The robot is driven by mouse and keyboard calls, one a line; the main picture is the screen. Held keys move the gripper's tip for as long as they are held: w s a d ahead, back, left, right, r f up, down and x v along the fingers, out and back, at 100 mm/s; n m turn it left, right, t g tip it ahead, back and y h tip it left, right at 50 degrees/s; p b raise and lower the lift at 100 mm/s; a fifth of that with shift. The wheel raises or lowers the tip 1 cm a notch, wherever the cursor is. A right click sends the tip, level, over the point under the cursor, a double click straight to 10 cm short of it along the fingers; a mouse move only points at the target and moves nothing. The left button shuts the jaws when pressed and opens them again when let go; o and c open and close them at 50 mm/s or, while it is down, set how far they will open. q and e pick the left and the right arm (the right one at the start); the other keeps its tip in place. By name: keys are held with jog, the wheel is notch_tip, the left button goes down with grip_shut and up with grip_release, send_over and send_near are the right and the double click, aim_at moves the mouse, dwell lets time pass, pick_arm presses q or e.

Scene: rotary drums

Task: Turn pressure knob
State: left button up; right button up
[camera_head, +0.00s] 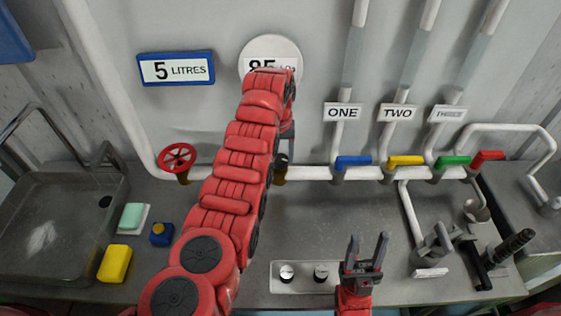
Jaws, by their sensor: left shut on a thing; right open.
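A round gauge (270,47) on the back wall carries a label reading 85, its unit partly covered by my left arm. Below it, a brass valve fitting (280,175) sits on the white pipe. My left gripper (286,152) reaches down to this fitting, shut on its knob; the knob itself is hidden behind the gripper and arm. My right gripper (367,252) is open and empty, fingers pointing up, above the counter at the lower middle.
A red wheel valve (177,158) stands left under the 5 LITRES sign (175,69). Blue (353,161), yellow (405,160), green (453,160) and red (488,155) handles line the pipe at right. A panel with two small knobs (304,287) lies beside my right gripper.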

pick_arm(q)
jog(key=o, duration=1.4)
jog(key=shift+c, duration=0.2)
notch_tip(320, 180, up, 8)
jog(key=shift+w+a+f, duration=0.1)
notch_tip(320, 180, up, 8)
jog(key=p, duration=0.4)
send_over(280, 157)
jog(key=shift+s+a+r+p, duration=0.2)
jog(key=shift+r+p, duration=0.35)
jog(key=shift+r, duration=0.25)
